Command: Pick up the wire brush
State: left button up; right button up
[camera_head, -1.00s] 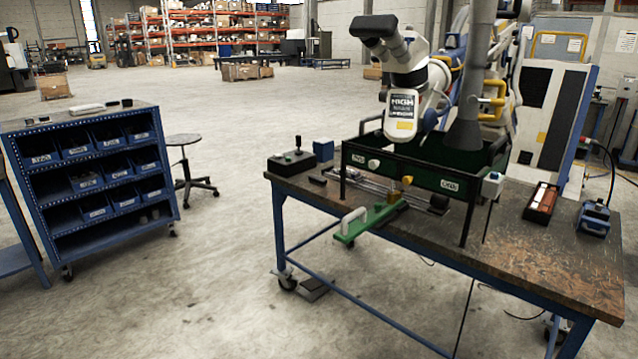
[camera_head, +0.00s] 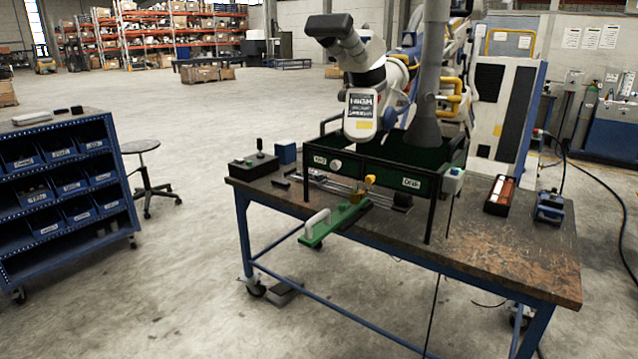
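I cannot tell for sure which thing is the wire brush; no bristles can be made out. A small dark tray (camera_head: 500,195) with reddish-brown and white items in it lies on the right part of the workbench (camera_head: 520,255). A green piece with a white handle (camera_head: 337,222) sits at the bench's front edge, with its handle end sticking out past the edge. Neither of my grippers is in view.
A blue device (camera_head: 549,207) sits right of the tray. A blue parts rack (camera_head: 65,190) and a stool (camera_head: 143,165) stand left.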

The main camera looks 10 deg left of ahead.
aim_at(276, 182)
jog(key=i+j+z, duration=0.25)
jog(key=i+j, duration=0.15)
jog(key=i+j+z, duration=0.3)
jog(key=i+j, duration=0.15)
jog(key=i+j+z, duration=0.25)
jog(key=j, duration=0.3)
jog(key=i, duration=0.15)
